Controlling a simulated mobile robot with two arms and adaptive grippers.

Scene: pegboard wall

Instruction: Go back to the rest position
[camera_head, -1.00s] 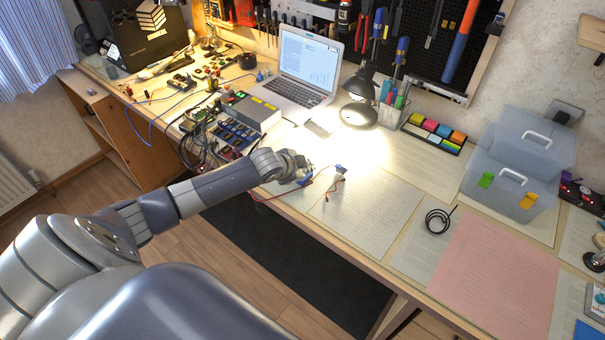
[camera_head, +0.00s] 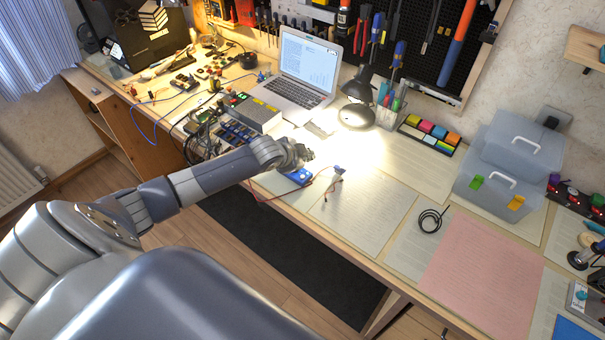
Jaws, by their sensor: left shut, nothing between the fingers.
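My left gripper (camera_head: 304,154) is shut and empty. It hangs over the workbench (camera_head: 351,241) near its front edge, at the end of my left arm reaching in from the left. Just below and in front of it lies a small blue device (camera_head: 299,177) with red wires. The gripper looks apart from both. My right gripper is not in view.
Behind the gripper stand a grey power unit (camera_head: 252,112), an open laptop (camera_head: 299,68) and a lit black lamp (camera_head: 358,97). A coiled black cable (camera_head: 431,220), a pink sheet (camera_head: 482,277) and clear plastic boxes (camera_head: 499,186) are to the right. The pegboard wall with tools rises behind.

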